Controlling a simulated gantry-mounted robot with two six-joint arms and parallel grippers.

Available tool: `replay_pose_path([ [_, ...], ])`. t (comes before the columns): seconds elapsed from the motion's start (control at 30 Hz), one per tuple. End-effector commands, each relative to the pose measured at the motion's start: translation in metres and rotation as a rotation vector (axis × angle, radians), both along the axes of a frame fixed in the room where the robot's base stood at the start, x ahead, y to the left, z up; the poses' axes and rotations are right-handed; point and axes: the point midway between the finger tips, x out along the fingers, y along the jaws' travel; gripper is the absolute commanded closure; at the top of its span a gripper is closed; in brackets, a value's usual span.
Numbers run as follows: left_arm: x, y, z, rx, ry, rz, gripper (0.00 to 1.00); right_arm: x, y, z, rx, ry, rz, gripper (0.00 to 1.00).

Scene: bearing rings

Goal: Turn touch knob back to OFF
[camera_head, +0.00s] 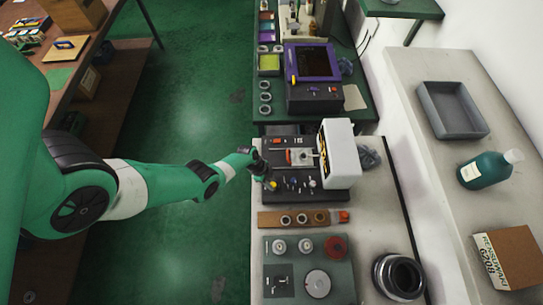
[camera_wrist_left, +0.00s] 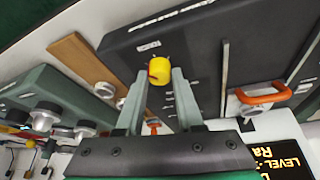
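The yellow touch knob (camera_wrist_left: 160,68) sits near the edge of a dark instrument box (camera_wrist_left: 200,40) in the left wrist view. It also shows as a small yellow spot (camera_head: 272,185) at the box's left side in the head view. My left gripper (camera_wrist_left: 161,76) has its two grey fingers apart, one on each side of the knob, with the tips at about its near edge. I cannot tell whether they touch it. A small red mark shows on the knob. In the head view my left gripper (camera_head: 266,181) is small and partly hidden. My right gripper is in neither view.
A white block-shaped housing (camera_head: 339,153) stands on the box's right side. A wooden strip with rings (camera_head: 270,219) and a green-grey plate (camera_head: 340,270) lie in front. A purple-framed screen unit (camera_head: 313,63) stands behind. An orange handle (camera_wrist_left: 262,95) shows in the wrist view.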

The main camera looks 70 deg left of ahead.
Motion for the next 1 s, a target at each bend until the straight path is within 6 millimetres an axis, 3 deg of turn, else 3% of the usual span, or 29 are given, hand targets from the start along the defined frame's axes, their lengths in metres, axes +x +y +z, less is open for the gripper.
replay_pose_path([
  [0.03,0.0,0.0,0.0,0.0,0.0,0.0,0.86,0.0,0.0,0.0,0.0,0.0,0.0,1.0],
  [0.1,0.0,0.0,0.0,0.0,0.0,0.0,0.99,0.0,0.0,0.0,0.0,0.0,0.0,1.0],
  [0.13,0.0,0.0,0.0,0.0,0.0,0.0,1.0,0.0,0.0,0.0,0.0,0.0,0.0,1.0],
  [0.57,0.0,-0.001,0.0,-0.001,0.0,0.045,1.0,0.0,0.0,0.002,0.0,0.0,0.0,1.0],
  [1.0,-0.002,-0.003,0.001,0.001,0.0,0.352,1.0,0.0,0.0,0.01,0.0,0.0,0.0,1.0],
])
